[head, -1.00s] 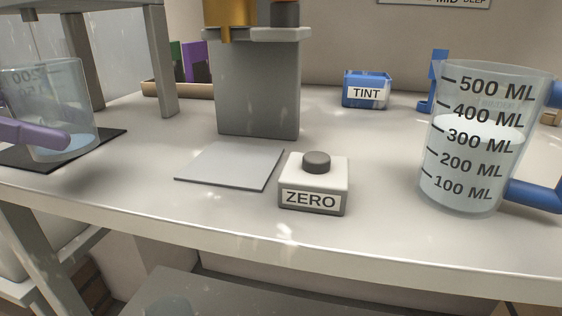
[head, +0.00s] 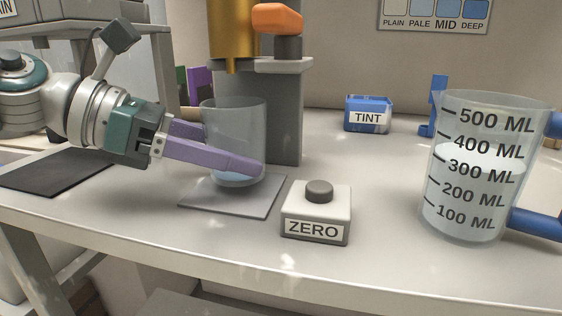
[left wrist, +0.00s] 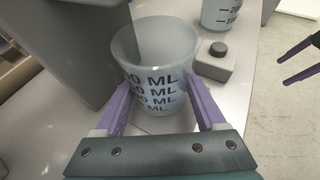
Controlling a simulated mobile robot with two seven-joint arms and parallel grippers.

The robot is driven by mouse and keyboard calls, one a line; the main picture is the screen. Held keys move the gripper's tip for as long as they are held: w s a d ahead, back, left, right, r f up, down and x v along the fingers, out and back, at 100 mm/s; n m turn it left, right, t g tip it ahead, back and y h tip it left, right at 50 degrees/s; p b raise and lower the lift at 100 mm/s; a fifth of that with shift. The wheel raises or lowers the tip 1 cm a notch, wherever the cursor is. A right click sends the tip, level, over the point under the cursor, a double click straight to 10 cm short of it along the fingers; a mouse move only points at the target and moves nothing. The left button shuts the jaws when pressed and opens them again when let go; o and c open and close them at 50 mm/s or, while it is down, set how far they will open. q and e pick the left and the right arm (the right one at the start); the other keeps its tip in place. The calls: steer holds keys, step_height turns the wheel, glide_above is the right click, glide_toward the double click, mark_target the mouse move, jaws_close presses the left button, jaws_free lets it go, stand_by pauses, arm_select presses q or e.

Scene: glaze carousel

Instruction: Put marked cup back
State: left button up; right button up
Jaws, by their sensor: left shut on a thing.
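The marked cup (head: 236,128) is clear, with ML marks and a little pale blue liquid at the bottom. It is upright over the grey plate (head: 262,207), below the gold spout (head: 232,40). I cannot tell whether it touches the plate. My left gripper (head: 232,160) is shut on it, with purple fingers on both sides. In the left wrist view the cup (left wrist: 155,60) sits between the fingers (left wrist: 158,112) and its marks face that camera. My right gripper (left wrist: 300,62) shows at the right edge of that view, fingers apart and empty.
A ZERO button box (head: 316,215) stands just right of the plate. A large jug (head: 475,175) with a blue handle stands at the right. A blue TINT box (head: 368,114) is behind. A dark mat (head: 55,172) lies bare at the left.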

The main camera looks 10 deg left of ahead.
arm_select(q)
steer(key=shift+f, duration=0.55)
steer(key=shift+f, duration=0.2)
steer(key=o, duration=1.6)
steer(key=shift+c, duration=0.2)
steer(key=shift+r, duration=0.35)
steer(key=v, duration=1.2)
steer(key=shift+s+f+p, duration=0.1)
steer(key=shift+f+p, duration=0.1)
steer(key=shift+p, duration=0.2)
